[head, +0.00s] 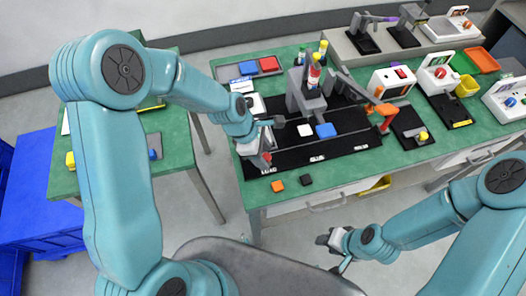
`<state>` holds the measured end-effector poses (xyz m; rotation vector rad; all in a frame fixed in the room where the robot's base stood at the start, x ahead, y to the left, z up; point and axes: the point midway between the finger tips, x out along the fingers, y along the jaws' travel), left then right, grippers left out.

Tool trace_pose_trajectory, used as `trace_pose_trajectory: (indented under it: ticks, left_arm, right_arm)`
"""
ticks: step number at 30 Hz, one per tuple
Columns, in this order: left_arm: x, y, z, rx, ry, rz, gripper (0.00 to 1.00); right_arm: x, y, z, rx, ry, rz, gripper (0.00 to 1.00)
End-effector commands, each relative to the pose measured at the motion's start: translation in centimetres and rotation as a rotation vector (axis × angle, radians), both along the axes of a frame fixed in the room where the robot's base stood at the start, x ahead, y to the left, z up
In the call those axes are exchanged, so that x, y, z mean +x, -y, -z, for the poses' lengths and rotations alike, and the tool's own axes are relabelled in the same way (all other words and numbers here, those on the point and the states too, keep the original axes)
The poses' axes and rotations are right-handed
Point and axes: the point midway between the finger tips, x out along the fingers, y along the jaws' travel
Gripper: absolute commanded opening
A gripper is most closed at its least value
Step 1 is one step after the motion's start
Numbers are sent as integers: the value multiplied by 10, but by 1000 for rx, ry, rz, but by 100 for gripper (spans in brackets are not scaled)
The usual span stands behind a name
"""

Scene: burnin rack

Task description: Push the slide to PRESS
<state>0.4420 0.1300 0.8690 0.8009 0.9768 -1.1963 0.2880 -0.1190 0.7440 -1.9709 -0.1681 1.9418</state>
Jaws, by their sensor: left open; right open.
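A black station with a long track (345,143) lies on the green bench, with small white labels along its front edge that are too small to read surely. A grey press-like column (305,92) stands at its back. A white square (305,130) and a blue block (325,130) sit on the track; I cannot tell which part is the slide. My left gripper (271,139) is open at the track's left end, beside a white part with red (252,147). Contact cannot be told. My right gripper (335,252) is open and empty, over the floor in front of the bench.
An orange block (277,186) and a dark block (306,180) lie at the bench's front edge. A red-orange lever post (387,113) stands right of the track. A grey tray (232,73) with blue and red blocks is behind. Several other stations fill the right side.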

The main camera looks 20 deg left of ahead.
Motion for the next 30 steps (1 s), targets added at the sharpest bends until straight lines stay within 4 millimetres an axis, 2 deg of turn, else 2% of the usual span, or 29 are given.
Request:
trace_pose_trajectory:
  ticks: [2, 3, 7, 8, 14, 24, 30]
  left_arm:
    - [0, 0, 0, 0, 0, 0, 55]
    - [0, 0, 0, 0, 0, 0, 48]
    - [0, 0, 0, 0, 0, 0, 6]
    - [0, 0, 0, 0, 1, 0, 0]
    - [5, 5, -2, 0, 2, 2, 0]
    - [45, 64, -3, -1, 5, 1, 0]
    - [51, 72, -2, -1, 6, -2, 0]
  right_arm:
    - [0, 0, 0, 0, 0, 0, 43]
    - [0, 0, 0, 0, 0, 0, 43]
    - [0, 0, 0, 0, 0, 0, 43]
    - [0, 0, 0, 0, 0, 0, 43]
    - [0, 0, -3, 0, 0, 0, 43]
    - [0, 0, -17, 0, 0, 0, 43]
    - [0, 0, -18, 0, 0, 0, 43]
